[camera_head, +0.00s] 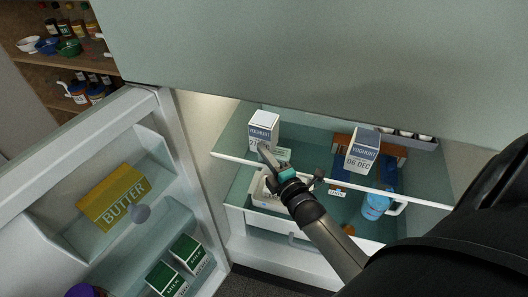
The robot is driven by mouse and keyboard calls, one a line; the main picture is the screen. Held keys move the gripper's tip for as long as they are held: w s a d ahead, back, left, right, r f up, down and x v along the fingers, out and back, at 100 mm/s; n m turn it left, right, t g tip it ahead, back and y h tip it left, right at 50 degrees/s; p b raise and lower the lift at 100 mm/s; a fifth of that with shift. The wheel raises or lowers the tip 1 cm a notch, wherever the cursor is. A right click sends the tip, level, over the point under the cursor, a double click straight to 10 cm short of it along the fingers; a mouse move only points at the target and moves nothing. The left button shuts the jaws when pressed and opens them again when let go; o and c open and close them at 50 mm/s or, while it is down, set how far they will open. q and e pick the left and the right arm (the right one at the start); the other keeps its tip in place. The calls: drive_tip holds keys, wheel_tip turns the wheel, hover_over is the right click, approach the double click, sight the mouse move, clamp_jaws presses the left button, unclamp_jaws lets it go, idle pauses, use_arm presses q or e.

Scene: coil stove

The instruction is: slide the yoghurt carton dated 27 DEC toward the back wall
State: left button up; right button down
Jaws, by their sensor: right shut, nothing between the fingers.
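A white and grey yoghurt carton (263,128) stands upright on the fridge shelf at the left. Its date is small and partly covered; it looks like 27 DEC, but I cannot read it surely. A second yoghurt carton (364,150), dated 06 DEC, stands to the right on the same shelf. My right gripper (264,153) is shut and empty, with its tip just in front of the left carton's lower front. I cannot tell whether it touches. My left gripper is out of view.
The glass shelf (310,148) has free room between the cartons. A blue jug (375,206) and a white container (268,196) are below. The open fridge door (165,120) at left holds a butter pack (113,198) and green cartons (188,254).

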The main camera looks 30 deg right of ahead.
drive_tip(key=w+d+b, duration=0.2)
drive_tip(key=w+d, duration=0.1)
drive_tip(key=d, duration=0.1)
drive_tip(key=w+d+b, duration=0.1)
drive_tip(key=w+d, duration=0.3)
drive_tip(key=shift+f+b, duration=0.1)
drive_tip(key=shift+b, duration=0.3)
drive_tip(key=shift+w+d, duration=0.2)
drive_tip(key=shift+d, duration=0.15)
